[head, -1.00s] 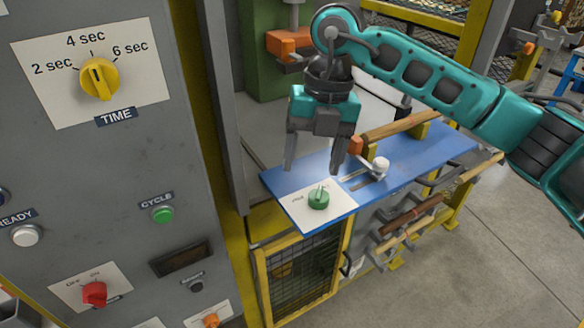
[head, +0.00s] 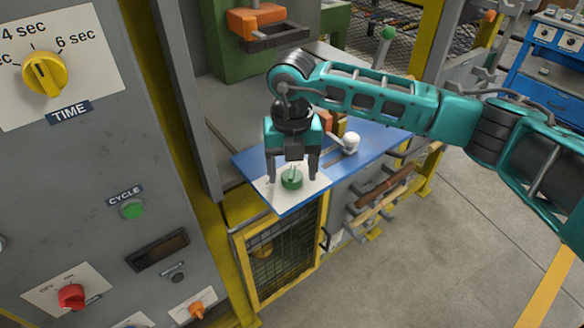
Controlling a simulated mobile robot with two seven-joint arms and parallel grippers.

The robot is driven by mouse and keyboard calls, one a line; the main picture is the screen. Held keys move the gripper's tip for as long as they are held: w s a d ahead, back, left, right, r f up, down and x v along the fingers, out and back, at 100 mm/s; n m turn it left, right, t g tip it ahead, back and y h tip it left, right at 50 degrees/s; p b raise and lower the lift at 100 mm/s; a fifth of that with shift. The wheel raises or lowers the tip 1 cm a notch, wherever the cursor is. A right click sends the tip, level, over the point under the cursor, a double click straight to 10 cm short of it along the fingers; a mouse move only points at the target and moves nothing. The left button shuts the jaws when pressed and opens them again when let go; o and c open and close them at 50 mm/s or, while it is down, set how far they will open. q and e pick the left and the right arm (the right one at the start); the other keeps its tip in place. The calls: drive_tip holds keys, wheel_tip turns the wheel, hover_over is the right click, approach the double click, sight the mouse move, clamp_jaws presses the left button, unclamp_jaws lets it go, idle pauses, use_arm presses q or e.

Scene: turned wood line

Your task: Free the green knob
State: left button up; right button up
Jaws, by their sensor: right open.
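The green knob (head: 291,179) sits on a white plate (head: 262,188) at the near left end of the blue table (head: 375,150). My right gripper (head: 292,177) points down with its fingers open, one on each side of the knob in the picture. I cannot tell whether the fingers touch it. My left gripper is not in view.
A grey control panel (head: 100,185) with a yellow time dial (head: 45,73), a green cycle button (head: 132,209) and a red switch (head: 71,296) stands at left. A white ball-topped lever (head: 350,142) rises from the blue table. Wooden rods (head: 385,190) hang in front; open floor lies at right.

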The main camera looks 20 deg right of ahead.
drive_tip(key=shift+f, duration=0.3)
drive_tip(key=c, duration=1.1)
drive_tip(key=shift+o, duration=0.2)
